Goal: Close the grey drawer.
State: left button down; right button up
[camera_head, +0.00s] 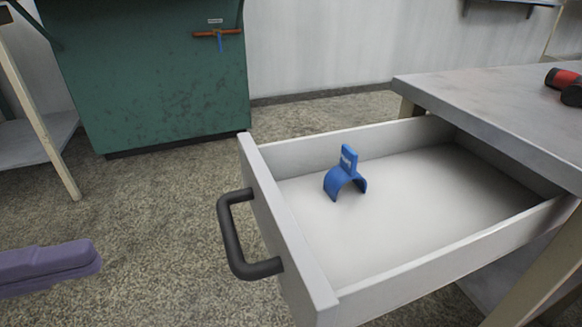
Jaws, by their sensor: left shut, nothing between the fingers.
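The grey drawer (287,230) stands pulled out from under the grey tabletop on the right, with its inside showing. Its dark bar handle (232,240) is on the front panel, which faces left. A blue clip-like piece (345,176) stands on the drawer floor. My left gripper (84,262) has purple fingers and comes in low at the left edge. It is shut and empty, apart from the handle and to its left. My right gripper is out of view.
The table (480,95) above the drawer carries a red and black object (563,78) at the right edge. A green cabinet (150,90) with an orange and blue handle stands at the back. A shelf (35,140) is at the left. The speckled floor (150,200) between is clear.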

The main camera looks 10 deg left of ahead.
aim_at(269, 211)
pick_arm(q)
jog(key=b+x, duration=0.2)
jog(key=x, duration=1.1)
jog(key=shift+r, duration=0.1)
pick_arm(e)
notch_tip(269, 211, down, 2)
pick_arm(q)
jog(key=shift+w+d, duration=0.1)
jog(key=p+x, duration=0.1)
jog(key=x, duration=0.7)
jog(key=shift+w+d, duration=0.15)
jog(key=x, duration=1.1)
jog(key=shift+w+d, duration=0.1)
jog(key=shift+d, duration=0.1)
jog(key=shift+b+x, duration=0.45)
jog(key=shift+x, duration=0.7)
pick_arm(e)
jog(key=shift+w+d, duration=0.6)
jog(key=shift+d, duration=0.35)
pick_arm(q)
jog(key=shift+a, duration=0.1)
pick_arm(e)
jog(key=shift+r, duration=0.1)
